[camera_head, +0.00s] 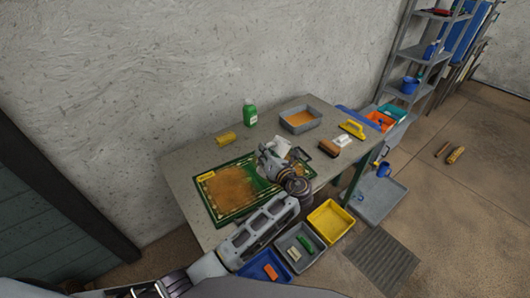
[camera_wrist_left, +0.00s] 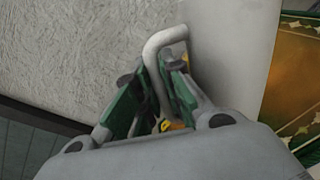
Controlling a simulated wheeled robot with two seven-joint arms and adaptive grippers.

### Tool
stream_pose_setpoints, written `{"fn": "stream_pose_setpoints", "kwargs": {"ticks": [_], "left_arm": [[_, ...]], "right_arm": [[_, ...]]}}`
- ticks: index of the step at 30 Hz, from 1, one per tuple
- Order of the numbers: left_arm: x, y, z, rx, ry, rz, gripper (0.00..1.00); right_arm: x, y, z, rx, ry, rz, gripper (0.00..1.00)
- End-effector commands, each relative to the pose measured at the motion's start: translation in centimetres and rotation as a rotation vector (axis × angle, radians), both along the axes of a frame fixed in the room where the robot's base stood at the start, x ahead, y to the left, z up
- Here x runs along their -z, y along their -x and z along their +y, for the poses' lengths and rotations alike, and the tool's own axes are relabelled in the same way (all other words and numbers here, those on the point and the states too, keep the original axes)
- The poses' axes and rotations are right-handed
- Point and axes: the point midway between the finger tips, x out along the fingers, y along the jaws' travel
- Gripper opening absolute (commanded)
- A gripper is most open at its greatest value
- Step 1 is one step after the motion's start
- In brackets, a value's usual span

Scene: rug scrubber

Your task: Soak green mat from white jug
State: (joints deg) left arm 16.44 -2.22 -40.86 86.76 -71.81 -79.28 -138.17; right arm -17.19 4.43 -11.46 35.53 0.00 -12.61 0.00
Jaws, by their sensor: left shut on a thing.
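The green mat (camera_head: 212,207) lies flat on the grey table, with a wide orange-brown patch over its middle. Its edge also shows at the right of the left wrist view (camera_wrist_left: 299,75). My left gripper (camera_head: 270,158) is at the right end of the mat and is shut on the white jug (camera_head: 281,146). In the left wrist view the jug's white handle (camera_wrist_left: 158,50) sits between the green-padded fingers. Most of the jug is hidden by the gripper, so I cannot tell its tilt. My right gripper is not in view.
A grey tray (camera_head: 301,119) and a yellow-handled brush (camera_head: 353,129) are at the table's far right. A yellow bin (camera_head: 331,221) stands below the front edge. A shelf rack (camera_head: 410,70) is at right.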

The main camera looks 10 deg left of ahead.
Motion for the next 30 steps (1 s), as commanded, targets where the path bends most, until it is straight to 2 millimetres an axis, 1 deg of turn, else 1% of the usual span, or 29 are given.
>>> {"fn": "stream_pose_setpoints", "kwargs": {"ticks": [6,19,30], "left_arm": [[0.0,0.2,0.2,0.001,0.066,-0.068,0.0],[0.0,0.2,0.2,0.001,0.079,-0.081,0.0],[1.2,0.0,0.1,0.0,0.182,-0.185,0.0]], "right_arm": [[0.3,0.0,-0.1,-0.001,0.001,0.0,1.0],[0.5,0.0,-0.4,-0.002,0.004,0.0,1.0],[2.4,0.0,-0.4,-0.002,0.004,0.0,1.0]]}}
